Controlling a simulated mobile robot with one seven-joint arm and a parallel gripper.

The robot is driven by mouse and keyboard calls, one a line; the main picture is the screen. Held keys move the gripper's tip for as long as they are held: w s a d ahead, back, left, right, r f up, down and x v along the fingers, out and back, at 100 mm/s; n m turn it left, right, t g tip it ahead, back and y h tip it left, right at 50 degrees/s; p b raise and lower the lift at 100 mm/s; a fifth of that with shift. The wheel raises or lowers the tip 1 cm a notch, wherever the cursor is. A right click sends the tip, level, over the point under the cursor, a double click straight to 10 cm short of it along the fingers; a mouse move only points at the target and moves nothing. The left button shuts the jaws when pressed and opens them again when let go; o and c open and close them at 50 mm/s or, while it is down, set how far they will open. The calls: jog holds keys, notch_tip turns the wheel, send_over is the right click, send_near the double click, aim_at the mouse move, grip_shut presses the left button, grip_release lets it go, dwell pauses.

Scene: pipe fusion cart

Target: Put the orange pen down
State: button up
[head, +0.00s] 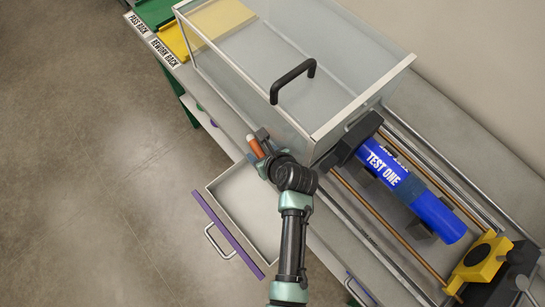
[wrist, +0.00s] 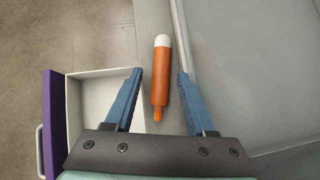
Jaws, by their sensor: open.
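The orange pen (wrist: 160,80) has a white end and lies between the two blue fingers of my gripper (wrist: 158,88) in the wrist view, with a gap on each side. It appears to rest on the grey cart top beside the clear cover. In the head view the pen (head: 255,147) shows at the end of my arm, next to my gripper (head: 262,143), partly hidden by it. My gripper is open around the pen and does not touch its sides.
An open white drawer (head: 225,187) with a purple front (head: 228,236) juts out below the pen. A clear cover (head: 300,60) with a black handle stands behind. A blue pipe (head: 410,190) lies in the fusion rig to the right. Yellow and green racks are at upper left.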

jog(key=v, duration=1.2)
jog(key=shift+w+r, duration=0.2)
